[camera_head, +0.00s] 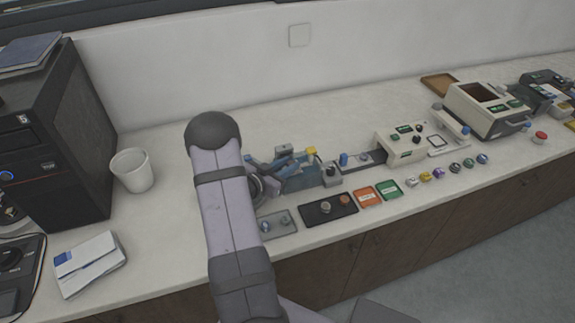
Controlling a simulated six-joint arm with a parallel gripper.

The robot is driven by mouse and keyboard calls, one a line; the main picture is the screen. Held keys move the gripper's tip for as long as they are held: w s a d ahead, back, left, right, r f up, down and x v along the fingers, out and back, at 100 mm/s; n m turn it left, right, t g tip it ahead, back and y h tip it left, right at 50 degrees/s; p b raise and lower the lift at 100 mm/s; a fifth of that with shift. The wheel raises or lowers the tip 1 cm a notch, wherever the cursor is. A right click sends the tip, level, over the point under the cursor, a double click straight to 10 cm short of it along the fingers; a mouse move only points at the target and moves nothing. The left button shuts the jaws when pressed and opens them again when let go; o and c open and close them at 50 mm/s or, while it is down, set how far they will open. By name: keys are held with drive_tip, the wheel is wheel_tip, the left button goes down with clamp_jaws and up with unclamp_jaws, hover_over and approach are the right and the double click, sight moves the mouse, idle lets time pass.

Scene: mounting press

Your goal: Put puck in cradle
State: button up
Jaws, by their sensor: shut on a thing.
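My arm rises in front of the counter, and its dark wrist reaches down behind the grey link. My gripper (268,172) is partly hidden there, close to a blue-grey device (300,178). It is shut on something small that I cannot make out. Several small round pieces (439,174) stand in a row on the counter to the right. A black tray (317,213) holds two round pieces, one greyish and one brownish. A grey plate (270,229) with small knobs lies left of it. I cannot tell which part is the cradle.
An orange tray (369,197) and a green tray (389,189) lie by the front edge. A beige machine (399,149) and a larger cream machine (487,113) stand to the right. A white cup (132,171), papers (91,265) and a black computer (52,135) are left.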

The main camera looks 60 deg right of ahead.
drive_tip(key=o, duration=1)
drive_tip(key=shift+f, duration=0.1)
drive_tip(key=shift+w+r, duration=0.1)
drive_tip(key=shift+r, duration=0.15)
drive_tip(key=shift+w+a, duration=0.1)
drive_tip(key=shift+a, duration=0.1)
drive_tip(key=b+v, duration=0.2)
drive_tip(key=v, duration=0.9)
drive_tip(key=shift+a, duration=0.35)
